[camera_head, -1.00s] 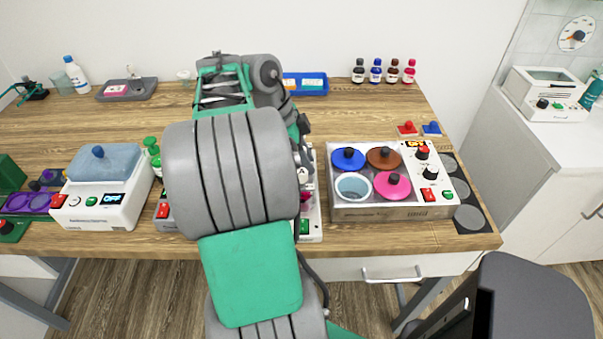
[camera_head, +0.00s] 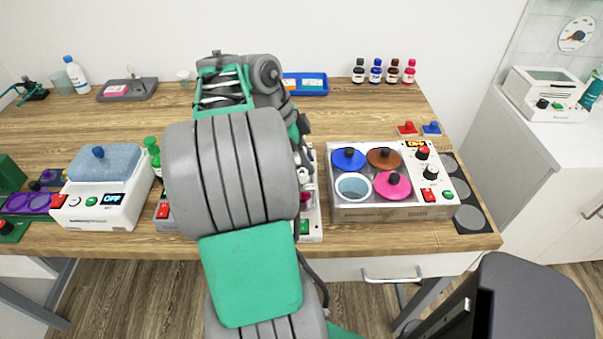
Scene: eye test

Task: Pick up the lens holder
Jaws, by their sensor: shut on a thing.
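My arm (camera_head: 230,175) fills the middle of the view and reaches over the table, with its far end bending down behind its thick grey section. The fingers of my gripper are hidden behind the arm, as is whatever is between them. I cannot make out the lens holder. Small grey and white parts (camera_head: 304,165) show at the arm's right edge, too little to identify. Below them shows the right edge of a device with a green button (camera_head: 304,227).
A device with blue, brown and pink lids (camera_head: 393,187) stands right of my arm on the wooden table (camera_head: 100,130). A white device with a blue-grey top (camera_head: 105,163) stands left. Small bottles (camera_head: 375,71) and a blue tray (camera_head: 306,84) stand at the back. The back left tabletop has free room.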

